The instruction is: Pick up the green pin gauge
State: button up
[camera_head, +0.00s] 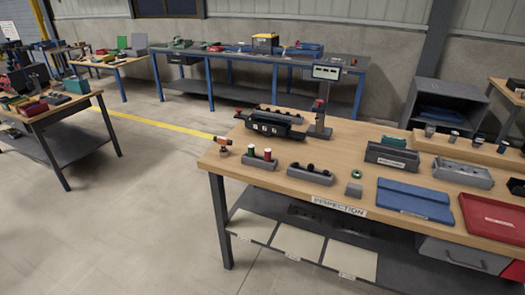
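A small green-topped pin (251,151), which looks like the green pin gauge, stands upright in a grey holder block (259,164) near the left front of the wooden inspection table (335,150). A red pin (267,154) stands beside it to the right in the same block. The lower part of the green pin is hidden in the block. My gripper does not show in this view.
An orange and dark tool (222,142) stands at the table's left edge. Right of the pin block are a grey block with dark parts (311,174), a green ring (356,174), a blue mat (414,200) and a red tray (495,216). A dark fixture (269,123) lies behind.

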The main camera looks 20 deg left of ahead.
aim_at(251, 148)
jog(key=i+j, duration=0.2)
jog(key=j, duration=0.2)
jog(key=i+j, duration=0.25)
jog(key=j, duration=0.15)
jog(key=i+j, duration=0.2)
jog(key=j, duration=0.25)
jog(key=i+j, duration=0.2)
jog(key=j, duration=0.2)
jog(key=i+j, duration=0.2)
jog(key=j, duration=0.2)
jog(key=i+j, duration=0.25)
jog(key=j, duration=0.15)
jog(key=i+j, duration=0.2)
jog(key=j, duration=0.2)
